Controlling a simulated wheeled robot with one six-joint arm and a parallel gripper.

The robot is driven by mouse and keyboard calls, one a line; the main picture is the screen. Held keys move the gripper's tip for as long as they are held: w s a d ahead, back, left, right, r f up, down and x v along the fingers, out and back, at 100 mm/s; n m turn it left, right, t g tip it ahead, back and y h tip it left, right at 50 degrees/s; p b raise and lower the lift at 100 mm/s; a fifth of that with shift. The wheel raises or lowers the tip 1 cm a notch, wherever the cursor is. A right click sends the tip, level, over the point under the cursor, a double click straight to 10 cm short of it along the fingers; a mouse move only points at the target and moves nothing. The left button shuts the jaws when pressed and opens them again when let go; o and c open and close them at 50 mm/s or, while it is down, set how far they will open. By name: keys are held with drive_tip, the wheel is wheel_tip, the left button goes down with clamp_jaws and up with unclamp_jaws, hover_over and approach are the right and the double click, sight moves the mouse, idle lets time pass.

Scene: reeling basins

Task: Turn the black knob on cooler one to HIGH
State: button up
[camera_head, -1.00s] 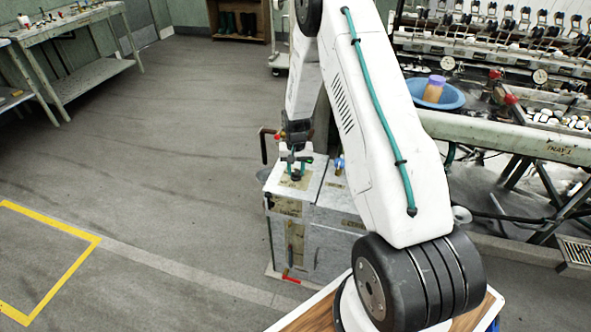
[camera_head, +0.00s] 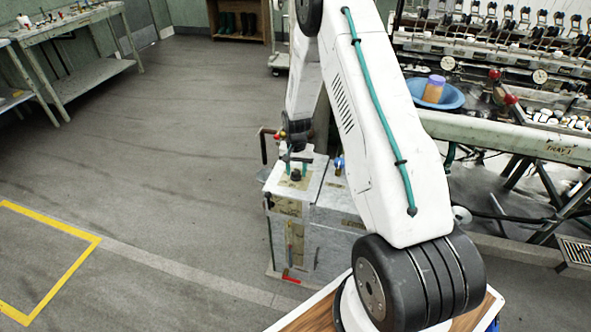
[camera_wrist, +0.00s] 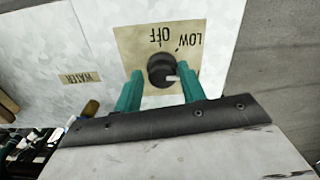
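The black knob (camera_wrist: 161,70) sits on a tan plate (camera_wrist: 128,42) on the pale top of the cooler (camera_head: 280,183). In the wrist view OFF and LOW are readable on the plate. My gripper (camera_wrist: 161,76) is open, with one green finger on each side of the knob. A narrow gap shows at both sides; contact is not visible. In the head view my gripper (camera_head: 296,168) is above the knob (camera_head: 296,175).
A second pale box top (camera_head: 338,190) adjoins at right, with a blue-handled valve (camera_head: 339,165). A WATER label (camera_wrist: 80,77) lies left in the wrist view. A reeling machine with a blue basin (camera_head: 450,97) stands right.

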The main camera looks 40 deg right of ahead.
sight(297, 172)
drive_tip(key=shift+o, duration=0.5)
drive_tip(key=shift+w, duration=0.1)
drive_tip(key=shift+r, duration=0.1)
drive_tip(key=shift+r, duration=0.35)
wheel_tip(297, 172, up, 7)
